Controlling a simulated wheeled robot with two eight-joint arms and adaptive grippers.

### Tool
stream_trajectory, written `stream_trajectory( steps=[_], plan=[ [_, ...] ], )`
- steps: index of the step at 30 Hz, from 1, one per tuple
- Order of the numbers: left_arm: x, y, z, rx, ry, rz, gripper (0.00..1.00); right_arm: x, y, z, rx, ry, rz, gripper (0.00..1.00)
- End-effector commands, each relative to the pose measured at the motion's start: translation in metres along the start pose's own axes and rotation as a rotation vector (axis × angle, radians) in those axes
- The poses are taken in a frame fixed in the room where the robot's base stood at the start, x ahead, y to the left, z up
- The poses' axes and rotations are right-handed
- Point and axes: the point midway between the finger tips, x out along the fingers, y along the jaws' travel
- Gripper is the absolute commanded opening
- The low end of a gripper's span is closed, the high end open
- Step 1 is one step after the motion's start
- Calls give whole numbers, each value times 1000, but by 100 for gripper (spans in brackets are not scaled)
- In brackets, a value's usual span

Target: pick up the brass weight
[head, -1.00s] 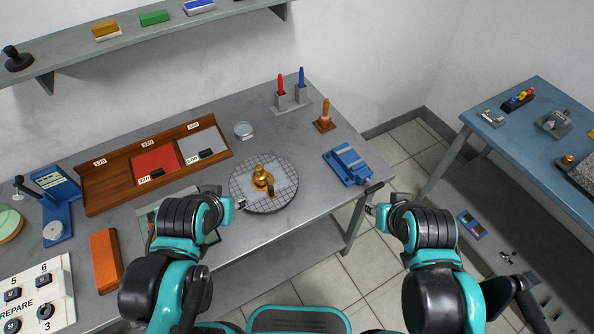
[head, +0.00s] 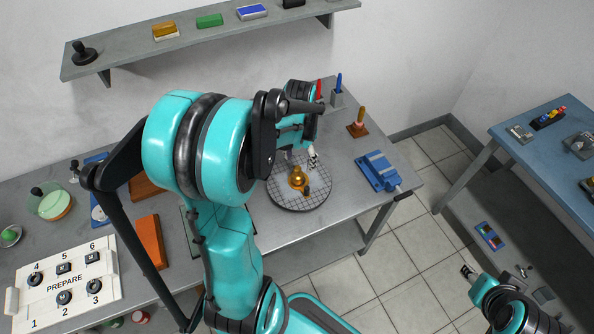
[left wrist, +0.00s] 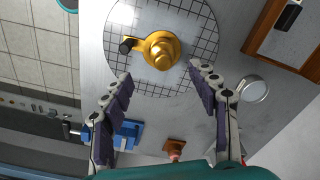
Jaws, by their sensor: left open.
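The brass weight (head: 298,179) stands on a round plate with a grid (head: 318,196) on the grey table. In the left wrist view the brass weight (left wrist: 162,50) shows from above, with a small black piece (left wrist: 126,46) at its side. My left gripper (head: 303,157) is over the far side of the plate, partly hidden by its own arm. In the left wrist view the left gripper (left wrist: 160,80) is open and empty, its fingertips short of the weight and spread to either side of it. My right gripper (head: 468,270) is low at the right, away from the table.
A blue vise-like block (head: 378,172) sits to the right of the plate. A wooden stand (head: 358,129) and pen holders (head: 338,97) are behind it. A glass dish (left wrist: 254,89) lies near the plate.

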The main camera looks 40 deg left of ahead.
Motion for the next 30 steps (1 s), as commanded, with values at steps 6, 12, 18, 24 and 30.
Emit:
stream_trajectory(
  steps=[6,12,18,24,30],
  plan=[
    [23,-6,0,-1,-16,6,60,4,0,3,0,0,0,39],
    [49,-7,3,-1,-14,6,60,11,0,8,0,0,0,39],
    [77,-7,5,0,-14,6,60,18,0,13,0,0,0,39],
    [82,-7,6,0,-14,6,60,19,0,13,0,0,0,39],
    [81,-7,6,0,-14,6,36,18,0,13,0,0,0,39]
  ],
)
